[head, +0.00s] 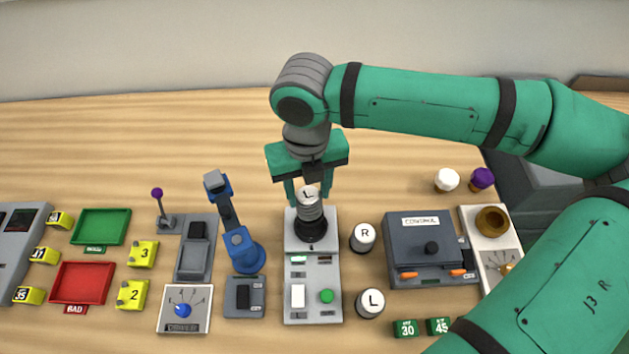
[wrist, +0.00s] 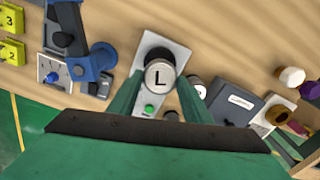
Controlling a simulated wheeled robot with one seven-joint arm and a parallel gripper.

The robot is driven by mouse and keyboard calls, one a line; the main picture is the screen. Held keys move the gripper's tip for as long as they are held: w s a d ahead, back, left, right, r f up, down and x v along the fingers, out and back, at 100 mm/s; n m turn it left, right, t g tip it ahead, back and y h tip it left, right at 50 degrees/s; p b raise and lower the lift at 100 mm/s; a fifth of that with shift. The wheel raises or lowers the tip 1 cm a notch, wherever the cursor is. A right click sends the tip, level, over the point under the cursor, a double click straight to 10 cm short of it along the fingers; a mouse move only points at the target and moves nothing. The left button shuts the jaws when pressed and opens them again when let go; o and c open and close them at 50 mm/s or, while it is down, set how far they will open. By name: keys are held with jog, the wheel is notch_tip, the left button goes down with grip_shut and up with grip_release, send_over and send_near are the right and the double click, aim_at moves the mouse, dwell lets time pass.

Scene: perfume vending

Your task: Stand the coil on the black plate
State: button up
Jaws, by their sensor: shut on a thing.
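The coil (head: 309,210) is a grey ribbed cylinder with a white top marked L. My gripper (head: 309,193) is shut on it and holds it upright from above. The black plate (head: 311,230) is a dark round piece on the grey panel device, directly below the coil in the head view. I cannot tell whether the coil touches it. In the wrist view the coil's L top (wrist: 159,75) shows between my fingers, with a dark rim of the plate (wrist: 157,53) behind it.
The grey panel device (head: 328,275) has a white switch and a green button. White-topped cylinders marked R (head: 363,237) and L (head: 371,303) stand close on its right. A small blue arm (head: 240,240) stands close on its left. A dark grey box (head: 425,243) is further right.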

jog(key=shift+w+d+f, duration=0.1)
jog(key=shift+f, duration=0.25)
jog(key=shift+s+f, duration=0.25)
jog(key=shift+f, duration=0.05)
jog(key=shift+s+d+f, duration=0.1)
jog(key=shift+s+f, duration=0.05)
jog(key=shift+f, duration=0.4)
jog(key=shift+s+d+f, duration=0.1)
jog(key=shift+f, duration=0.4)
jog(key=shift+a+f, duration=0.2)
jog(key=shift+f, duration=1.2)
jog(key=shift+w+r, duration=0.45)
jog(key=shift+w, duration=0.15)
jog(key=shift+a+f, duration=0.1)
jog(key=shift+f, duration=0.25)
jog(key=o, duration=2)
jog(key=shift+c, duration=0.2)
